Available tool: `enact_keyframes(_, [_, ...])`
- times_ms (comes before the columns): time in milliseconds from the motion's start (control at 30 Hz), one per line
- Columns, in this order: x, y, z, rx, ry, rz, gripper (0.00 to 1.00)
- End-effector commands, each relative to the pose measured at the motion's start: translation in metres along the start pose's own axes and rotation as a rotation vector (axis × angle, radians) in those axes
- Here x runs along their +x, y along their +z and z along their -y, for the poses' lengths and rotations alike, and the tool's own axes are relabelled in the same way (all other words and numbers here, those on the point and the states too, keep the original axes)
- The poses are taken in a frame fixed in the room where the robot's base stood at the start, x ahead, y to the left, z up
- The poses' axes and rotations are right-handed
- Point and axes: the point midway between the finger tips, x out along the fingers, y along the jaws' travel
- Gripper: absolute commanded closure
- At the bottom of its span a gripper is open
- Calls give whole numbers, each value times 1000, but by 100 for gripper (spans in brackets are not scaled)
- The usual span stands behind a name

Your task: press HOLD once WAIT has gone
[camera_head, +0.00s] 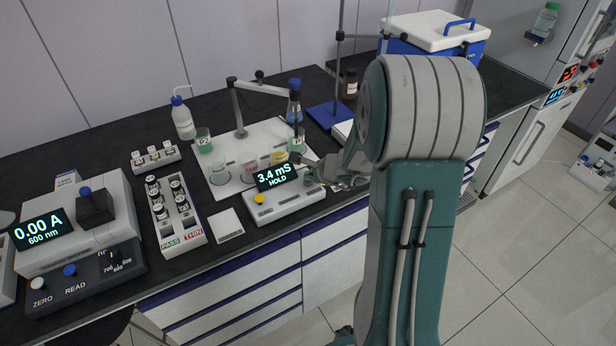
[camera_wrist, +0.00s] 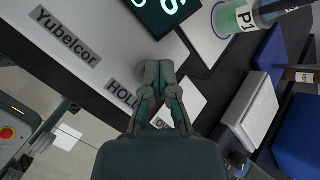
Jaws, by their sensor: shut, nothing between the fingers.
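The white conductivity meter (camera_head: 285,206) stands at the bench's front edge. Its dark display (camera_head: 277,177) reads "3.4 mS" with "HOLD" beneath; WAIT does not show. A yellow button (camera_head: 258,199) is at the meter's left end. My gripper (camera_head: 314,177) is shut and empty at the meter's right end. In the wrist view my gripper (camera_wrist: 158,70) points at the meter's face, beside the partly covered HOLD label (camera_wrist: 122,92). The HOLD button is hidden behind the fingers, and I cannot tell whether they touch it. The display (camera_wrist: 160,12) is cut off there.
Behind the meter, a white mat (camera_head: 228,188) carries several beakers and an arm stand (camera_head: 238,110). A vial rack (camera_head: 166,222) and a photometer (camera_head: 80,225) stand to the left. A blue-based stand (camera_head: 326,115) and a cool box (camera_head: 432,38) are behind my arm.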

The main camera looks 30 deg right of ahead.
Motion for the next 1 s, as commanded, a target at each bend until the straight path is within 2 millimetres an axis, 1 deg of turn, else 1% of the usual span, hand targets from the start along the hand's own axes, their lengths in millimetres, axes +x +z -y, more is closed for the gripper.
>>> enact_keyframes(167, [-1,0,1,-1,0,-1,100])
enact_keyframes(633, [-17,12,13,-2,0,0,100])
enact_keyframes(1000, [-19,13,14,-1,0,0,100])
